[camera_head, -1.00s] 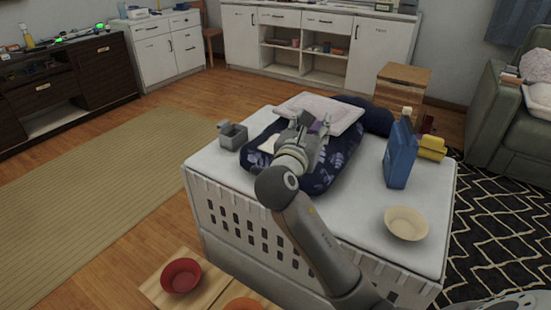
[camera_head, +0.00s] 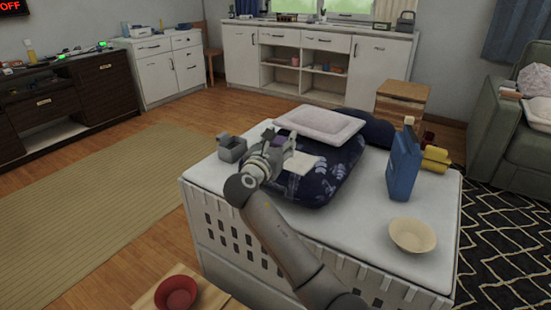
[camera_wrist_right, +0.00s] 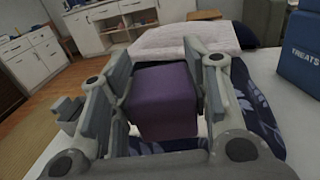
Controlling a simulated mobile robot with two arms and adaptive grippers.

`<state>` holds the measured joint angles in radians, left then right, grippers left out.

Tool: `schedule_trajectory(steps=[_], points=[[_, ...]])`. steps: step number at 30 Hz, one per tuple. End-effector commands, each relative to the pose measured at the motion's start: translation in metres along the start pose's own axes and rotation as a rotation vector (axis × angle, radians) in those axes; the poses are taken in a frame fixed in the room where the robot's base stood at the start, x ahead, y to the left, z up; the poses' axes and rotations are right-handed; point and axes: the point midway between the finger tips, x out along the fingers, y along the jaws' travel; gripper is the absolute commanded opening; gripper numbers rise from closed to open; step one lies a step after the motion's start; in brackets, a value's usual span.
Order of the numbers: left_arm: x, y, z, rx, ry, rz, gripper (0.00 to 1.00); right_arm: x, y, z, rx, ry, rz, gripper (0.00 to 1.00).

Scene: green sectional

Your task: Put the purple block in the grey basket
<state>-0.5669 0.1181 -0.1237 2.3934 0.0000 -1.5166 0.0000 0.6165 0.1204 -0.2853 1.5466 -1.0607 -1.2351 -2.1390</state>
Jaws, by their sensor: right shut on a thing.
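The purple block (camera_wrist_right: 163,100) is between the two fingers of my right gripper (camera_head: 284,147) in the right wrist view. The fingers are shut on it. In the head view the gripper hides the block. It is held above the near left part of the dark blue patterned cushion (camera_head: 325,185). The small grey basket (camera_head: 232,148) stands on the white table top, just left of the gripper. The basket also shows at the left in the wrist view (camera_wrist_right: 66,108), partly behind a finger. My left gripper is not in view.
A pale cushion (camera_head: 320,124) lies on the dark one. A red bowl (camera_head: 177,293) is low in front.

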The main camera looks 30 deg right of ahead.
Motion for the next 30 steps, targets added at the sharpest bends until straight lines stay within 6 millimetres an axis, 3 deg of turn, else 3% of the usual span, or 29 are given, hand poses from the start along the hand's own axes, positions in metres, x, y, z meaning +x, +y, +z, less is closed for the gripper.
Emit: schedule_trajectory(steps=[8,17,29,30], points=[[-0.01,0.0,0.002,-0.001,0.007,-0.001,0.4,0.007,0.011,-0.016,0.001,0.0,0.001,0.2],[-0.018,-0.001,0.002,-0.001,0.01,-0.002,0.4,0.011,0.018,-0.049,-0.001,-0.001,0.002,0.2],[-0.019,-0.001,0.001,-0.001,0.01,-0.002,0.4,0.011,0.018,-0.054,0.0,-0.001,0.001,0.2],[-0.019,-0.001,0.001,-0.001,0.01,-0.002,0.4,0.011,0.018,-0.054,0.0,-0.001,0.001,0.46]])
